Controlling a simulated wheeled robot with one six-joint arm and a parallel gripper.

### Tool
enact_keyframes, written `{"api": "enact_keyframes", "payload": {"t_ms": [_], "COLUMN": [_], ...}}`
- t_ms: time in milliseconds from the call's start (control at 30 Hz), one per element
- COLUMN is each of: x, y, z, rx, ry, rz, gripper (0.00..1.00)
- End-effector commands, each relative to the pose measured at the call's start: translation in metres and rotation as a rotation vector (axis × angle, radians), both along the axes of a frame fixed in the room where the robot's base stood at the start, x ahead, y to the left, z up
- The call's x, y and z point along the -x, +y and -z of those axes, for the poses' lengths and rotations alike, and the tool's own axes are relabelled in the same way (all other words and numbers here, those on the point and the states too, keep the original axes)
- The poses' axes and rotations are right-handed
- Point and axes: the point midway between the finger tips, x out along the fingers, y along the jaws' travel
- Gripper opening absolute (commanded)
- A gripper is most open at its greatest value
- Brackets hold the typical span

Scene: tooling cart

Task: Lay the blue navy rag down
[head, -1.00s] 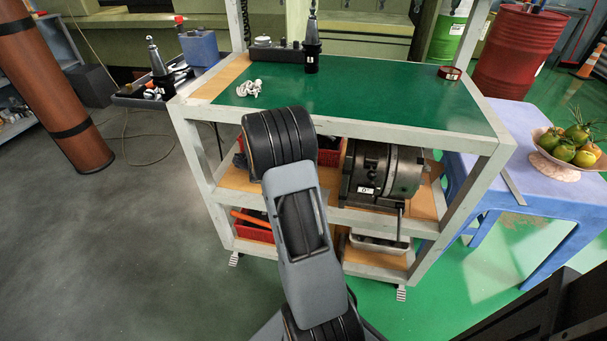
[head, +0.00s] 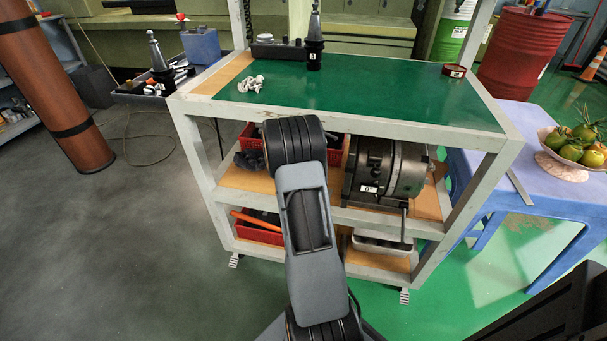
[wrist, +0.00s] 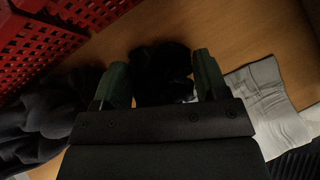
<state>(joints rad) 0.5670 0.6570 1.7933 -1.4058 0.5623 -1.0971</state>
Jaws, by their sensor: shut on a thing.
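In the wrist view my gripper (wrist: 160,80) has its two green fingers on either side of a dark, bunched rag (wrist: 162,62), very dark navy or black. The rag is over a wooden shelf surface (wrist: 235,30); I cannot tell whether it touches the wood. A second dark cloth heap (wrist: 35,115) lies to the left. A pale grey folded cloth (wrist: 268,95) lies to the right. In the head view my arm hides the gripper and the held rag. Dark cloth (head: 248,160) shows on the cart's middle shelf, left of my arm.
Red crates (wrist: 35,45) stand close on the left in the wrist view. In the head view, the grey machine (head: 385,170) stands right of my arm on that shelf. The cart's green top (head: 390,95) lies above. Bare wood shows ahead of the fingers.

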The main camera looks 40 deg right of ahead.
Motion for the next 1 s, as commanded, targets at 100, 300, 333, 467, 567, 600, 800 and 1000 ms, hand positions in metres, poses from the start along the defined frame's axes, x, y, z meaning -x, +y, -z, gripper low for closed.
{"api": "enact_keyframes", "payload": {"t_ms": [100, 300, 333, 467, 567, 600, 800, 1000], "x": [-0.0002, -0.0001, -0.0001, 0.0000, 0.0002, 0.0003, 0.0011, 0.0011], "y": [0.0000, 0.0001, 0.0000, 0.0003, 0.0003, 0.0002, -0.0003, -0.0005], "z": [-0.0019, 0.0025, 0.0035, 0.0042, 0.0045, 0.0045, 0.0047, -0.0034], "rx": [0.001, 0.001, 0.001, 0.000, -0.001, -0.001, -0.001, 0.000], "ry": [-0.001, 0.000, 0.000, 0.000, 0.000, 0.001, 0.002, 0.001], "rz": [-0.001, 0.000, 0.000, 0.000, 0.000, 0.001, 0.003, 0.003], "gripper": [0.40, 0.40, 0.40, 0.73, 0.82, 0.86, 0.92, 0.92]}}
